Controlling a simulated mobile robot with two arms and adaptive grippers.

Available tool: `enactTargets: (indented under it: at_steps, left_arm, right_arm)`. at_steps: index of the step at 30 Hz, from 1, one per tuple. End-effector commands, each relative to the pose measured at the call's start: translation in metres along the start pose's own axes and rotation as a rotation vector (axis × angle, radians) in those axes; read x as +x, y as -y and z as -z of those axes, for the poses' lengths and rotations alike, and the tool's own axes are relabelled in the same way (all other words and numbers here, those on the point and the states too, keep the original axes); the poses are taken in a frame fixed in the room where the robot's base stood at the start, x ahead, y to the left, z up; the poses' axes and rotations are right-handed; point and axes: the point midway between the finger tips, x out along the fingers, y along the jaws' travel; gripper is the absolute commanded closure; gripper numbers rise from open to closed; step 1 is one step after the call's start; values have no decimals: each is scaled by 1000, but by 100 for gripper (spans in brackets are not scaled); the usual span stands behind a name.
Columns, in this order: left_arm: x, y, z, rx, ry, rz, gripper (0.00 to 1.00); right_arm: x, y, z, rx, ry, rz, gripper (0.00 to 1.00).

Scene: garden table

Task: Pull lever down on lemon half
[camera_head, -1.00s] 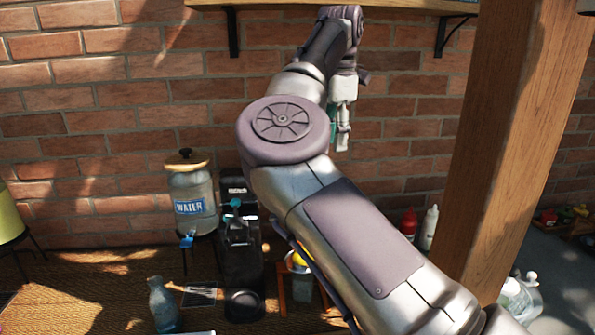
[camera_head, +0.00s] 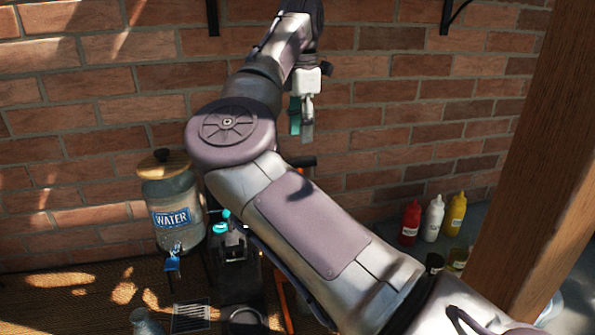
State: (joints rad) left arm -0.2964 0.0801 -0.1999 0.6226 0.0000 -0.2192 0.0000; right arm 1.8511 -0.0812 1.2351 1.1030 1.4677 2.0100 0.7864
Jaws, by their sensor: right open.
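My right gripper (camera_head: 303,120) hangs fingers down in front of the brick wall, open and empty. My right forearm crosses the middle of the view and covers much of what stands behind it. A strip of an orange frame (camera_head: 284,302), which may belong to the press, shows below the arm. A dark bar with an orange edge (camera_head: 303,163) shows just above the arm, below the gripper and apart from it; I cannot tell whether it is the lever. The lemon half is not visible. My left gripper is not in view.
A water dispenser (camera_head: 171,213) with a wooden lid stands left of a black machine (camera_head: 231,255). Red (camera_head: 410,222), white (camera_head: 432,220) and yellow (camera_head: 456,214) bottles stand at right by the wall. A wooden post (camera_head: 535,150) blocks the far right.

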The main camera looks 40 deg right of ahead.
Motion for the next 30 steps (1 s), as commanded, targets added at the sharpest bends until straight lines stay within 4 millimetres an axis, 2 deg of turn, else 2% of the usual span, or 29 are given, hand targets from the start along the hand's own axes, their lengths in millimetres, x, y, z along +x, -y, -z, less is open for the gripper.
enactTargets:
  at_steps: [3,7,11,15,19,28,30]
  left_arm:
    - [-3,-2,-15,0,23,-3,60]
    - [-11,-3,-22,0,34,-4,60]
    - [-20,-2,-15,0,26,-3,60]
    - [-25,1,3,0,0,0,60]
    - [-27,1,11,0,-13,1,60]
    - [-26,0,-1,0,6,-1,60]
    - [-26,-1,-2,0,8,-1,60]
  right_arm:
    - [29,1,0,3,3,7,57]
    - [54,1,1,0,1,6,57]
    - [77,1,0,-1,1,4,57]
    - [95,0,1,-3,0,3,57]
    - [105,0,0,-1,1,2,57]
    - [108,0,0,-1,0,1,57]
    - [108,0,0,-1,0,1,67]
